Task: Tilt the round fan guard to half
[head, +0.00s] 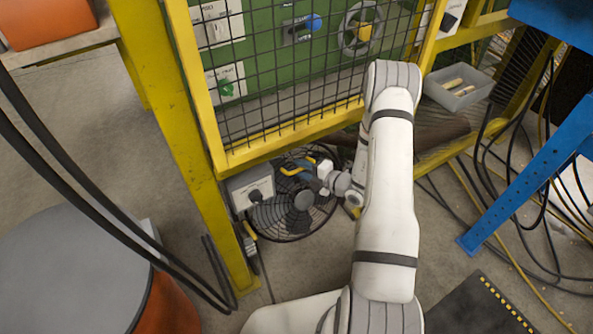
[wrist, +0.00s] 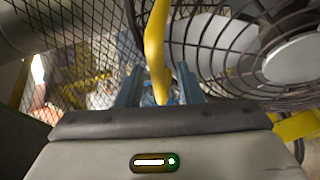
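My gripper (head: 297,168) is at the guard's upper edge, and my arm hides part of the right side. In the wrist view my gripper (wrist: 158,85) has its two blue-grey fingers apart. A yellow bar (wrist: 156,45) lies between them, with a gap visible on each side. Where the bar joins the guard is not clear.
A grey box with a dark knob (head: 250,188) stands left of the guard. A yellow frame with wire mesh (head: 290,85) rises above. A grey tray (head: 470,88) and loose cables (head: 510,225) lie to the right. An orange drum (head: 175,305) stands front left.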

